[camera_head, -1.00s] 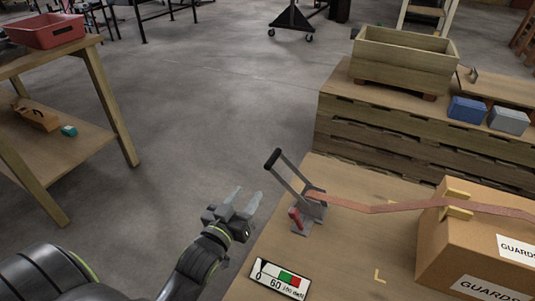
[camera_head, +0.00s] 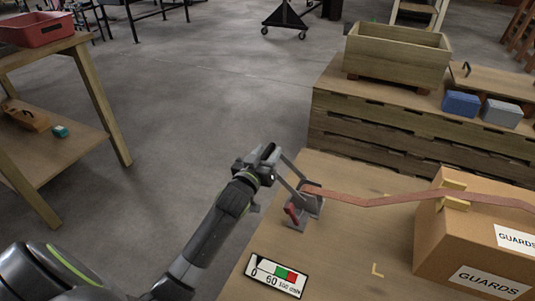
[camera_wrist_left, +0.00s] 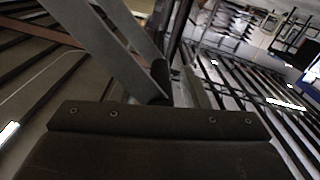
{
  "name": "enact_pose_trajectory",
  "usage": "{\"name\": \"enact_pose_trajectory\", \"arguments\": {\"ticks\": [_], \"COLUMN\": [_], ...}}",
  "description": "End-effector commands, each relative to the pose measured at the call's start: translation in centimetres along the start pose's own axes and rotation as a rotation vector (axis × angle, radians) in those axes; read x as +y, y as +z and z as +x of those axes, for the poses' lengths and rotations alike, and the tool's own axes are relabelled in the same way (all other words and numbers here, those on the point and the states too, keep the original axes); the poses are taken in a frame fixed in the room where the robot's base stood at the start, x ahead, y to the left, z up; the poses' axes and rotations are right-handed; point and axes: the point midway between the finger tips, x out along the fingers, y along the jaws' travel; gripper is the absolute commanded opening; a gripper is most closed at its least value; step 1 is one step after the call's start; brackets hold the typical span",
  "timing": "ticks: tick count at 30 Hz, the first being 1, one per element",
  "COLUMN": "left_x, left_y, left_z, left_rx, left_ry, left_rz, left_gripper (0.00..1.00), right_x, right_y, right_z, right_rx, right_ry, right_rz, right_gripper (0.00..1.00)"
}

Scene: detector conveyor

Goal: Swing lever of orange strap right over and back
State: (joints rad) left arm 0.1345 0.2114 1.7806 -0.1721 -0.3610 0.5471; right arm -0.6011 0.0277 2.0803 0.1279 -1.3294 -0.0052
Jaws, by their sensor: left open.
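The ratchet lever (camera_head: 287,168) rises from its base (camera_head: 305,208) at the left edge of the wooden table, leaning up and to the left. A red part (camera_head: 291,213) sits at the base. The orange strap (camera_head: 365,201) runs right from the ratchet over a cardboard box. My left gripper (camera_head: 266,152) is open at the lever's upper end, and hides the dark handle in the head view. In the left wrist view the lever's grey side bars (camera_wrist_left: 105,45) and dark handle (camera_wrist_left: 161,77) are close in front of the gripper. My right gripper is not in view.
A cardboard box (camera_head: 470,240) with yellow corner guards (camera_head: 453,195) stands on the table's right. A gauge plate (camera_head: 277,276) lies near the front edge. A wooden crate (camera_head: 397,58) and blue box (camera_head: 461,104) stand on pallets behind. Floor left of the table is clear.

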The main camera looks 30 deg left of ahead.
Motion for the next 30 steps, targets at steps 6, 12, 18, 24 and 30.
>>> {"name": "enact_pose_trajectory", "arguments": {"ticks": [6, 12, 18, 24, 30], "left_x": [-0.03, -0.02, -0.02, -0.02, -0.02], "left_y": [0.0, -0.01, -0.01, 0.0, 0.01], "left_z": [0.64, 0.61, 0.6, 0.59, 0.6], "left_rx": [0.0, 0.0, 0.0, 0.0, -0.001], "left_ry": [0.0, 0.0, 0.0, 0.0, -0.001], "left_rz": [0.001, 0.001, 0.001, 0.001, 0.003], "left_gripper": [0.41, 0.39, 0.13, 0.0, 0.0], "right_x": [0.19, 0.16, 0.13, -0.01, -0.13], "right_y": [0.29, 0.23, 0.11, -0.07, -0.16], "right_z": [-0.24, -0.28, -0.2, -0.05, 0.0], "right_rx": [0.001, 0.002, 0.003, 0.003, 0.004], "right_ry": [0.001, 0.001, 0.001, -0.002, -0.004], "right_rz": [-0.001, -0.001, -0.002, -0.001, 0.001], "right_gripper": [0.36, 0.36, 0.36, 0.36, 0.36]}}
